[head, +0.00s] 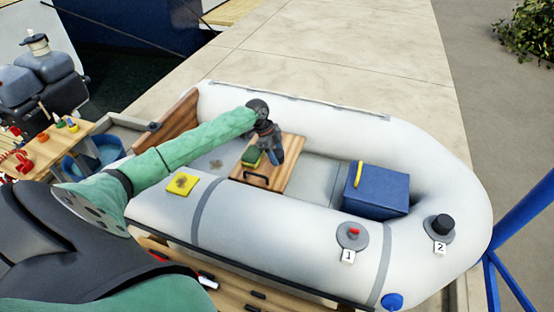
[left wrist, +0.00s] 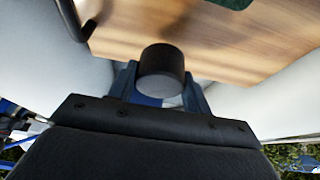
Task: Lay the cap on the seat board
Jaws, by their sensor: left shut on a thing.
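My left gripper (head: 273,156) is over the wooden seat board (head: 284,174) inside the white inflatable boat. In the left wrist view it is shut on a dark, round cap (left wrist: 161,62), which sits between the blue fingers. The seat board (left wrist: 220,42) lies beyond the cap in that view; I cannot tell whether the cap touches it. The cap cannot be made out in the head view, where the gripper hides it. A green and yellow sponge (head: 251,157) and a black handle (head: 257,179) are on the board. My right gripper is not in view.
A blue box (head: 377,192) stands right of the board. The near tube carries a yellow cloth (head: 183,184), valve 1 with a red centre (head: 353,232) and valve 2 with a black cap (head: 443,224). A wooden table (head: 45,152) with small items is at left.

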